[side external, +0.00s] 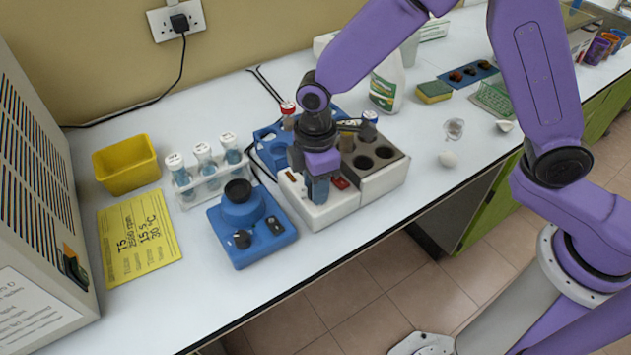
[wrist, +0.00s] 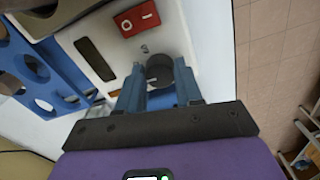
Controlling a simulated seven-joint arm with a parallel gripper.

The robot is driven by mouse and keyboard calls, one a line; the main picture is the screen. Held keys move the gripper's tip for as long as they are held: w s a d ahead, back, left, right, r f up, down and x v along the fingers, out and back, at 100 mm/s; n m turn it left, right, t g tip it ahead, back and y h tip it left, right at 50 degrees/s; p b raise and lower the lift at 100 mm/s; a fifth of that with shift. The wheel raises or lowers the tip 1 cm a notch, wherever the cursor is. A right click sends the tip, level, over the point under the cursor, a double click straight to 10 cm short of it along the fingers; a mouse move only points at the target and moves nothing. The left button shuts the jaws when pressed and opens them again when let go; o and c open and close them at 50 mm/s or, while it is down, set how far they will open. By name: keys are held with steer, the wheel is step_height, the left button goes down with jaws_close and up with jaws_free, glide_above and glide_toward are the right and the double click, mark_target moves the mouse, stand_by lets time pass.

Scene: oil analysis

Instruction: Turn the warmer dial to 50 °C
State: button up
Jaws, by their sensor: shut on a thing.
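The warmer (side external: 325,215) is a white box with a dark grey block with round wells on its right part. Its white front panel also shows in the wrist view (wrist: 90,35). The black round warmer dial (wrist: 159,67) sits on that panel, below the red rocker switch (wrist: 137,18). My gripper (side external: 318,195) points down over the panel and hides the dial in the side view. In the wrist view my gripper (wrist: 160,80) has its blue fingers on both sides of the dial, shut on it. A dark display (wrist: 95,60) looks blank. I cannot read the dial's setting.
A blue device (side external: 252,230) with a black knob stands left of the warmer. A blue rack (side external: 268,150) stands close behind my gripper. The bench's front edge is near.

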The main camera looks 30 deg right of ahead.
steer(key=shift+m, duration=2)
steer(key=o, duration=1)
steer(key=shift+o, duration=0.2)
steer(key=shift+r, duration=0.1)
step_height(320, 180, up, 17)
steer(key=shift+r, duration=0.15)
steer(key=s+d+f, duration=0.3)
steer(key=s+d, duration=0.8)
steer(key=s+d+f, duration=0.3)
steer(key=s+d, duration=0.8)
steer(key=shift+s+f+n, duration=0.25)
steer(key=shift+f+n, duration=0.05)
steer(key=shift+n, duration=0.1)
